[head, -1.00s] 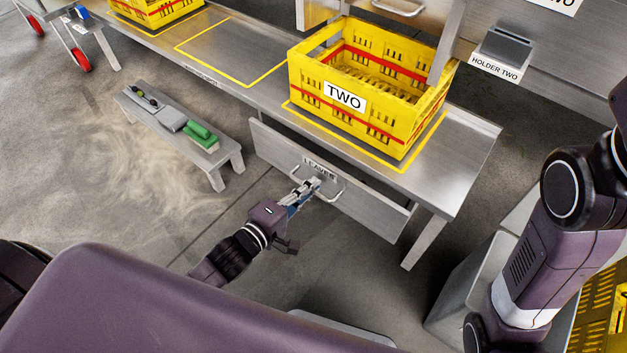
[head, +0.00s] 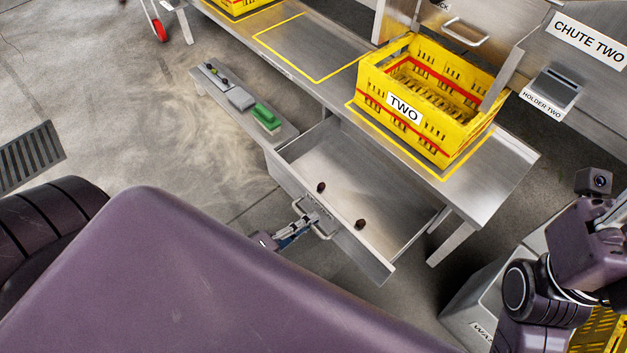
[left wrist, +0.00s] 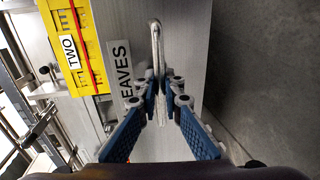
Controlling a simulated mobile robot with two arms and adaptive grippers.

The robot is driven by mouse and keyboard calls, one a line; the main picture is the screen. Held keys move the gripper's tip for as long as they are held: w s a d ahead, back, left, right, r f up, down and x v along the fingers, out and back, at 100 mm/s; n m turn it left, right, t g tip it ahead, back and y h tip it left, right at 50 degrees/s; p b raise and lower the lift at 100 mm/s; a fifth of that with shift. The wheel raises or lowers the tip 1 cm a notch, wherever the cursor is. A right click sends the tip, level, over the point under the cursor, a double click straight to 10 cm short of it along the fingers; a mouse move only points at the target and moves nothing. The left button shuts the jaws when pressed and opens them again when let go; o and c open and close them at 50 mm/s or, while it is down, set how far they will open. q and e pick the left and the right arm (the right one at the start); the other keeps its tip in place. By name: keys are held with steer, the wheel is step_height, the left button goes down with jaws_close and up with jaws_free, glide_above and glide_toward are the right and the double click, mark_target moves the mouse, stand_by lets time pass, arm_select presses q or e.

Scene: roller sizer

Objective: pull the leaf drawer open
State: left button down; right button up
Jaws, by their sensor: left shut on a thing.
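The leaf drawer (head: 345,165) is a grey metal drawer under the bench, standing well open in the head view with its inside showing. Two small dark lumps (head: 321,187) (head: 360,224) lie in it. My left gripper (head: 307,220) is at the drawer front, shut on the bar handle (head: 324,233). In the left wrist view the blue-padded fingers of my left gripper (left wrist: 162,88) close around the handle (left wrist: 156,40), beside the label ending in "EAVES" (left wrist: 124,70). My right arm shows at the right edge of the head view, but its fingers cannot be made out.
A yellow crate marked TWO (head: 425,105) stands on the bench (head: 500,165) above the drawer. A holder (head: 553,90) is on the panel at right.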

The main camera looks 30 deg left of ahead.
arm_select(q)
steer(key=shift+s+a, duration=0.15)
steer(key=shift+s, duration=0.05)
steer(key=c, duration=2.3)
jaws_free()
steer(key=shift+c, duration=0.2)
